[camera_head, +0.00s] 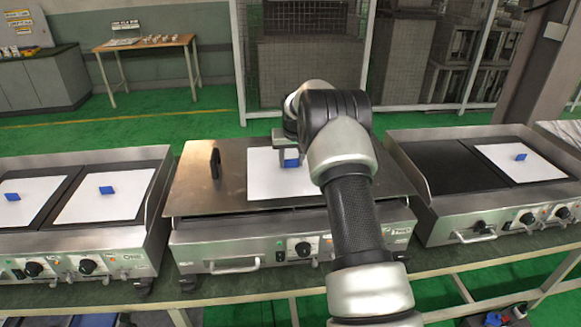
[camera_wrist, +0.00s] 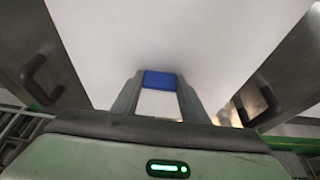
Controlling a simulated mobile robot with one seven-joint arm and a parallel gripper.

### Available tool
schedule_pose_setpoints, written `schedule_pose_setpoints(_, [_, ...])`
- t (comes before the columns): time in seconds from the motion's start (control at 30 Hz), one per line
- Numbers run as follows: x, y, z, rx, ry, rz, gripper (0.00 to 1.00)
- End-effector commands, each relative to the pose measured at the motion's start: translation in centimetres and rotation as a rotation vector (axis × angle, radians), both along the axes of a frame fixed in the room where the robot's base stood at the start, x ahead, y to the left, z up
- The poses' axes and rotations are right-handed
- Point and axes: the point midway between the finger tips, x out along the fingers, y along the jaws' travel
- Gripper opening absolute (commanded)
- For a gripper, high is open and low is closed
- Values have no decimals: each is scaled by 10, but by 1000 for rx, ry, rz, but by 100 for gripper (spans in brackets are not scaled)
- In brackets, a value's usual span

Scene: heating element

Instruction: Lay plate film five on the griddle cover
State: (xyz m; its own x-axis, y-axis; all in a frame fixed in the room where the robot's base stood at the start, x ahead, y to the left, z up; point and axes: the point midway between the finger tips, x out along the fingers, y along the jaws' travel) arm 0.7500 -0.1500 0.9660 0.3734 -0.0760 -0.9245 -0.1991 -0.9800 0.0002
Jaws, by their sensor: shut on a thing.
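The griddle cover (camera_head: 193,201) is a flat metal sheet on the middle griddle, with a black handle (camera_head: 215,163) at its left. A white plate film (camera_head: 262,175) with a blue grip block (camera_head: 291,163) is over the middle of the cover, partly hidden by my arm. My gripper (camera_head: 287,150) is above it, with its fingers shut on the blue block. In the wrist view the fingers (camera_wrist: 160,92) are on either side of the block (camera_wrist: 160,80), and the white film (camera_wrist: 170,35) fills the middle. I cannot tell whether the film touches the cover. No number shows on it.
The left griddle holds two white films with blue blocks (camera_head: 107,190) (camera_head: 12,197). The right griddle has one film (camera_head: 520,158) on its right plate; its left plate (camera_head: 450,165) is bare and dark. Cover handles stand at both sides in the wrist view (camera_wrist: 42,80) (camera_wrist: 260,105).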

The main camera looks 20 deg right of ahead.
Motion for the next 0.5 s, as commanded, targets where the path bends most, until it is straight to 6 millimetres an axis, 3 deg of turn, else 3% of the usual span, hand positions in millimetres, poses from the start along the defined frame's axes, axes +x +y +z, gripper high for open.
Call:
schedule_pose_setpoints(0.4, [0,0,-46,0,0,0,17])
schedule_pose_setpoints(0.5, [0,0,-49,0,-2,0,17])
